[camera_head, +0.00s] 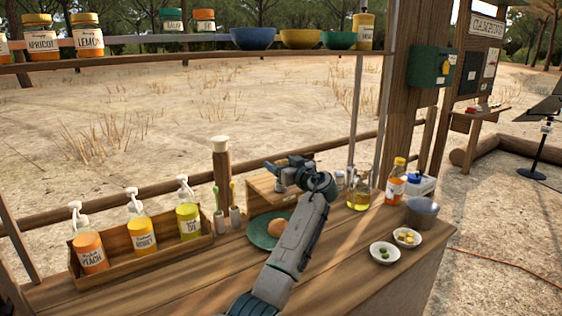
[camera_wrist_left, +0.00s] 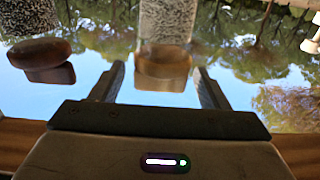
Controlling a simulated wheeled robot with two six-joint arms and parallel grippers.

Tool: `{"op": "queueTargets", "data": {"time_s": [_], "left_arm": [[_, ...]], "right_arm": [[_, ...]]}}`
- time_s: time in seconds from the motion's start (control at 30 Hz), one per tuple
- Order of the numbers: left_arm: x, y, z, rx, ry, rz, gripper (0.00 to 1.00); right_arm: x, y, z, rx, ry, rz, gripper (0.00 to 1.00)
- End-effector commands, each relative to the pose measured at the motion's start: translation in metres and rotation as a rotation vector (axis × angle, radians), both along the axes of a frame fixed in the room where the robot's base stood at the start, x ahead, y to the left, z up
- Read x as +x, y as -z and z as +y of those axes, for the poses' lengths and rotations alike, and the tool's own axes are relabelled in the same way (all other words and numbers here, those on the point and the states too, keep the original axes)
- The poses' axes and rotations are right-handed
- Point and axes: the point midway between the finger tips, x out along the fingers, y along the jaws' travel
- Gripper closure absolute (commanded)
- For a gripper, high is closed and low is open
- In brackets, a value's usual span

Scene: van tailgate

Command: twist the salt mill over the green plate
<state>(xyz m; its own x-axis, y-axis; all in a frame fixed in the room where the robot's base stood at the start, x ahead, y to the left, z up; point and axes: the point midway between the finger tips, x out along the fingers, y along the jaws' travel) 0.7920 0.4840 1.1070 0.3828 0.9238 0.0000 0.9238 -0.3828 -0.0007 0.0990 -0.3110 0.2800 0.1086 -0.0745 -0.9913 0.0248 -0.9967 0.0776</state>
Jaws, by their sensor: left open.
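The green plate (camera_head: 256,236) lies on the wooden counter in the head view, with a round bun on it, partly behind my left arm. My left gripper (camera_head: 290,172) is above and behind the plate, near a wooden box. In the left wrist view the picture is upside down. There a mill with a lighter wooden top (camera_wrist_left: 163,68), likely the salt mill, stands between the open fingers of the left gripper (camera_wrist_left: 158,82); I cannot tell whether they touch it. A second mill with a dark wooden top (camera_wrist_left: 42,56) stands beside it. I cannot make out either mill in the head view.
A crate (camera_head: 150,255) of pump bottles stands left of the plate. An oil bottle (camera_head: 359,195), an orange-labelled bottle (camera_head: 396,184), a grey-blue bowl (camera_head: 421,214) and two small white bowls (camera_head: 385,261) stand to the right. A shelf (camera_head: 180,60) runs above. The front counter is clear.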

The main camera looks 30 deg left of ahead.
Motion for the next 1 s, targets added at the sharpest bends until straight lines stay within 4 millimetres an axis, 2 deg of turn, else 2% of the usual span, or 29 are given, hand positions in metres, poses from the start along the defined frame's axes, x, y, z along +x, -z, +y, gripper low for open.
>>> {"op": "queueTargets", "data": {"time_s": [0.3,0.37,0.53,0.57,0.8,1.0], "left_arm": [[0.0012,0.0002,0.0033,0.0,0.0,-0.001,0.31],[0.0012,0.0002,0.0033,0.0,0.0,-0.001,0.41],[0.0011,0.0001,0.0031,0.0,0.0,-0.001,0.74],[0.0011,0.0001,0.0031,0.0,0.0,-0.001,0.76],[0.0008,0.0007,0.0033,0.0,0.018,0.0,0.76],[0.0003,0.0014,0.0034,0.0,0.101,-0.002,0.76]], "right_arm": [[-0.0007,-0.0001,0.0003,0.0,0.0,0.0,1.0],[-0.0006,-0.0001,0.0003,0.0,0.0,0.0,1.0],[0.0001,-0.0003,0.0004,0.0,0.0,-0.001,1.0],[0.0002,-0.0003,0.0005,0.0,0.0,-0.001,1.0],[0.0003,0.0007,0.0007,0.001,0.0,-0.001,1.0],[0.0008,0.0037,0.0007,0.001,0.0,-0.001,1.0]]}}
